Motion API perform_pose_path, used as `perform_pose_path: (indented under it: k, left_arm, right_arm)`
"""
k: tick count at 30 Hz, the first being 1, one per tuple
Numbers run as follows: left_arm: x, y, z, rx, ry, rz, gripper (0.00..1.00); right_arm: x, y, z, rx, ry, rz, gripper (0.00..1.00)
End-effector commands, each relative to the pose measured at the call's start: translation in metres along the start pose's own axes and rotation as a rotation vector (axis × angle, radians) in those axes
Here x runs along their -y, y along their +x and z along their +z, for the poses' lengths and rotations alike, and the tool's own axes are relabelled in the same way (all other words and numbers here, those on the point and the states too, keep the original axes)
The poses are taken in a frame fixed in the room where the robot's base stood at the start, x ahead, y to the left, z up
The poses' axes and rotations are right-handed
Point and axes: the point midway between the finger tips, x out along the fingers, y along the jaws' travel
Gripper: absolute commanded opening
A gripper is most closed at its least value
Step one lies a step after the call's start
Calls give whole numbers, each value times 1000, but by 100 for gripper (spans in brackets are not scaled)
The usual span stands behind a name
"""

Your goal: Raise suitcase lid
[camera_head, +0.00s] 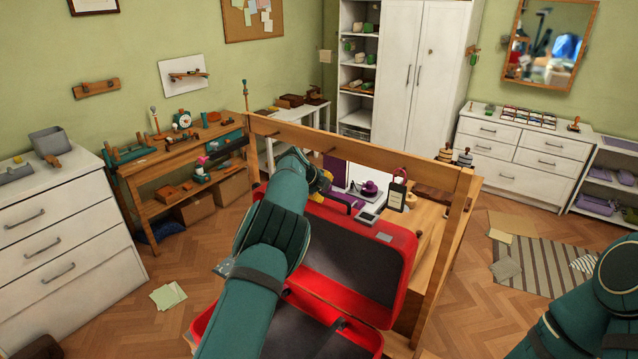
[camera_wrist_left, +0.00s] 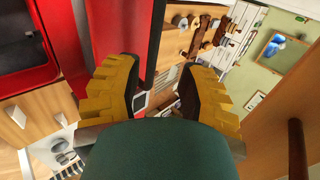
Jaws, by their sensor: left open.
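The red suitcase (camera_head: 395,285) stands open in the head view, its dark-lined lid tilted up and its base partly hidden by my left arm. My left gripper (camera_head: 322,185) is at the lid's upper edge, mostly hidden behind my forearm. In the left wrist view, my left gripper (camera_wrist_left: 158,82) has its yellow fingers spread apart. The red lid (camera_wrist_left: 137,40) shows between and beyond them, its rim near the left finger; I cannot tell whether they touch. My right arm shows at the lower right of the head view, but its gripper is out of frame.
A wooden frame (camera_head: 365,150) stands behind the suitcase, with a post to its right. A white dresser (camera_head: 60,235) stands left, and a striped rug (camera_head: 550,270) lies right.

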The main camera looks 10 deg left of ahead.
Motion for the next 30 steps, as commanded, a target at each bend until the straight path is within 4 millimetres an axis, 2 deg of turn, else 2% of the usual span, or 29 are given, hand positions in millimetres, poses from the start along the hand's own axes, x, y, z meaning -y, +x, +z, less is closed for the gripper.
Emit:
perform_pose_path:
  k: [13, 30]
  left_arm:
    - [8, -30, -1, -1, 0, -1, 39]
    - [8, -33, 0, -1, 0, 0, 39]
  right_arm:
    - [0, 0, 0, 0, 0, 0, 47]
    - [0, -1, 0, 0, 0, 0, 47]
